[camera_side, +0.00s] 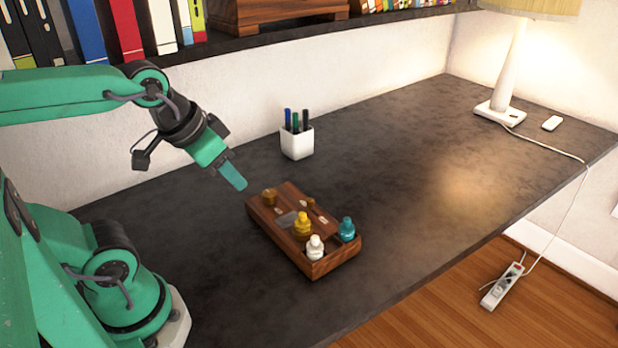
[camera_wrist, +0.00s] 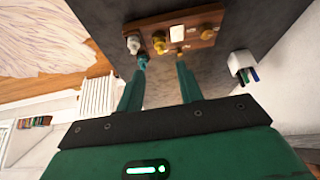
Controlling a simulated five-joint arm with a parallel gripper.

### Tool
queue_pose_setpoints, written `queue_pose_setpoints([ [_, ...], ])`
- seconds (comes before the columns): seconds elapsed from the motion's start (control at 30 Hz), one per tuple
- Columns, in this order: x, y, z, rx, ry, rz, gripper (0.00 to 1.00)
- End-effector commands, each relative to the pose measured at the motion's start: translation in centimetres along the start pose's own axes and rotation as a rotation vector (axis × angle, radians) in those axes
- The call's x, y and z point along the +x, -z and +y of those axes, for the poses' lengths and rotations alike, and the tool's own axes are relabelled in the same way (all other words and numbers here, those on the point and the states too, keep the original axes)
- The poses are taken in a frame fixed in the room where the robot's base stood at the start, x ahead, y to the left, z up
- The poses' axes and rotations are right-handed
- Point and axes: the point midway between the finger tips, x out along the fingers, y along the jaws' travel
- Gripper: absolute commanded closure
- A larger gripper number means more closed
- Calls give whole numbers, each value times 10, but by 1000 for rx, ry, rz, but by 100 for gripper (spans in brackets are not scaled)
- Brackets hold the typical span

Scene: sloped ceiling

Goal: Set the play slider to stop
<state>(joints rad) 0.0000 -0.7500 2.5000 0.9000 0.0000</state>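The wooden box (camera_side: 275,228) sits on the dark desk, and it also shows at the top of the wrist view (camera_wrist: 196,19). A small brown knob (camera_side: 311,202), apparently the play slider, is near its back edge with pale labels close by. They are too small to read, so its setting cannot be told. In the wrist view, a small brass piece (camera_wrist: 180,51) near the right finger may be this knob. My gripper (camera_side: 234,176) is above and left of the box, apart from it. The wrist view shows its fingers (camera_wrist: 160,66) spread, with nothing between them.
A white pen cup (camera_side: 297,143) stands behind. A lamp (camera_side: 505,70) stands far right. The desk between is clear.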

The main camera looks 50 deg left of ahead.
Motion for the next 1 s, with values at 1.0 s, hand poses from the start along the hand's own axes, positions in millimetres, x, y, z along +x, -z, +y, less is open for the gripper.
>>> queue_pose_setpoints([
  [1.0, 38, 66, -12, -41, 16, -171, 61],
])
